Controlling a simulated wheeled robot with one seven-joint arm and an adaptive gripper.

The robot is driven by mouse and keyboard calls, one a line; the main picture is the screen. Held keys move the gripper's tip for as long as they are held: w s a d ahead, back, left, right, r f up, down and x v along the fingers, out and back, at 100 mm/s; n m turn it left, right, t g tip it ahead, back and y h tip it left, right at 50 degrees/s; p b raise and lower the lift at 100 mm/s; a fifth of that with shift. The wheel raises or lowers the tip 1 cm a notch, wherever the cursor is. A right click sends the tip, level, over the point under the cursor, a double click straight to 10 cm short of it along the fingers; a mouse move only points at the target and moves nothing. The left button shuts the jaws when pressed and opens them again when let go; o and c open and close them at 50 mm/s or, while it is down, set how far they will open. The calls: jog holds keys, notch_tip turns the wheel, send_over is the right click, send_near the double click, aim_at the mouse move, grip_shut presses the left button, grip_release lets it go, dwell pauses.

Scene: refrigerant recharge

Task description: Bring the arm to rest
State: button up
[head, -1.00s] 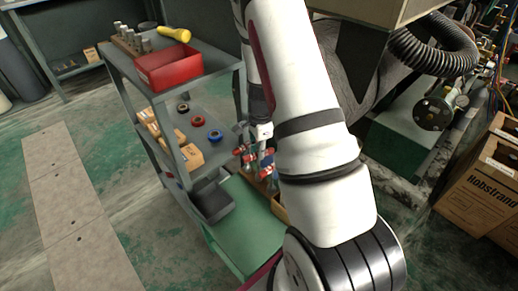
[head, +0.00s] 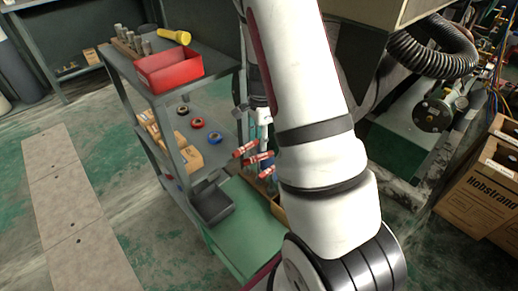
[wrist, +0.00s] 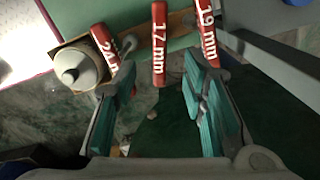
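My gripper (wrist: 158,62) is open in the wrist view, its two teal-padded fingers spread apart with nothing held between them. Beyond the fingertips are three red tags: a "24" tag (wrist: 105,45) by the left finger, a "17 mm" tag (wrist: 159,45) between the fingers, and a "19 mm" tag (wrist: 207,32) by the right finger. In the head view, the red tags (head: 258,158) show at the cart's lower right, beside my white arm. My arm hides most of the gripper there.
A grey cart (head: 153,95) carries a red bin (head: 170,70), a yellow flashlight (head: 174,36) and coloured rings (head: 197,122). A machine with a black corrugated hose (head: 430,55) and cardboard boxes (head: 480,190) stand right. Floor at left is open.

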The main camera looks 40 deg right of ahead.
jog(key=shift+d+r, duration=0.1)
jog(key=shift+r, duration=2.45)
jog(key=shift+r, duration=0.1)
jog(key=s+a+r+n+y, duration=0.1)
jog(key=s+a+r+n, duration=0.35)
jog(key=a+r, duration=0.35)
jog(key=s+a+r+n, duration=0.4)
jog(key=a+r+n, duration=0.1)
jog(key=a+r, duration=0.2)
jog(key=s+a+r+n+h, duration=0.15)
jog(key=s+a+n, duration=0.35)
jog(key=s, duration=0.5)
jog(key=s+a+r+n, duration=0.25)
jog(key=s+n, duration=0.45)
jog(key=s, duration=0.4)
notch_tip(320, 180, up, 24)
jog(key=t+p, duration=0.4)
jog(key=p, duration=1.7)
jog(key=shift+w+d+p, duration=0.2)
jog(key=shift+w+p, duration=0.1)
